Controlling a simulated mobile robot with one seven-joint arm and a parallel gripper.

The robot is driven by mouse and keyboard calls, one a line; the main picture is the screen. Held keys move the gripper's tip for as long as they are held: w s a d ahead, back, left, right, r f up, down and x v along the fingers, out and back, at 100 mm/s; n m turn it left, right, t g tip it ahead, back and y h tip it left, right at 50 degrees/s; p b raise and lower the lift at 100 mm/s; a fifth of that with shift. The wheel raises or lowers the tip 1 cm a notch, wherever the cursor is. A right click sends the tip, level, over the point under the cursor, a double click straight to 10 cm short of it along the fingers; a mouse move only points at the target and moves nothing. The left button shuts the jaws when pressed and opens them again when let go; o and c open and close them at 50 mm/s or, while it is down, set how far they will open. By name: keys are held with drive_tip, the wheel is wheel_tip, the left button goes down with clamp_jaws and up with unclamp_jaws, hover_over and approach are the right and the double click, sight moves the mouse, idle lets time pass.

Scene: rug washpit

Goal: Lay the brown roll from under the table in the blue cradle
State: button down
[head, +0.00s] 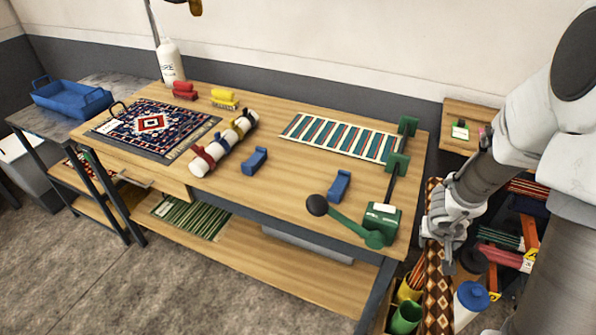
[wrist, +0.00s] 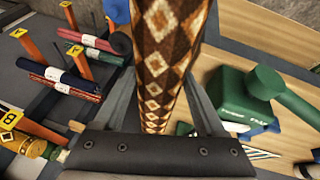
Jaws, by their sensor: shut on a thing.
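The brown roll (head: 433,283) has a pattern of pale diamonds. My gripper (head: 446,240) is shut on it beside the right end of the table. In the wrist view the roll (wrist: 165,45) runs up between the two fingers, and its upper end is out of the frame. The blue cradle shows as two separate blue blocks, a left one (head: 255,161) and a right one (head: 339,187), on the table top. Both look empty. The held roll is to the right of them and apart from them.
A green lever tool (head: 378,225) with a black knob stands on the table's right front corner, between roll and cradle. A white roll (head: 224,144) with coloured bands lies left of the cradle. A blue-capped bottle (head: 470,303) and a green cup (head: 406,317) stand near the roll's lower end.

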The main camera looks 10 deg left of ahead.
wheel_tip(320, 180, up, 7)
drive_tip(key=p, duration=0.6)
drive_tip(key=shift+w+f, duration=0.15)
drive_tip(key=shift+w+a+f, duration=0.15)
drive_tip(key=shift+w+a, duration=0.05)
drive_tip(key=shift+w, duration=0.05)
drive_tip(key=shift+s+d+r, duration=0.2)
drive_tip(key=shift+s, duration=0.15)
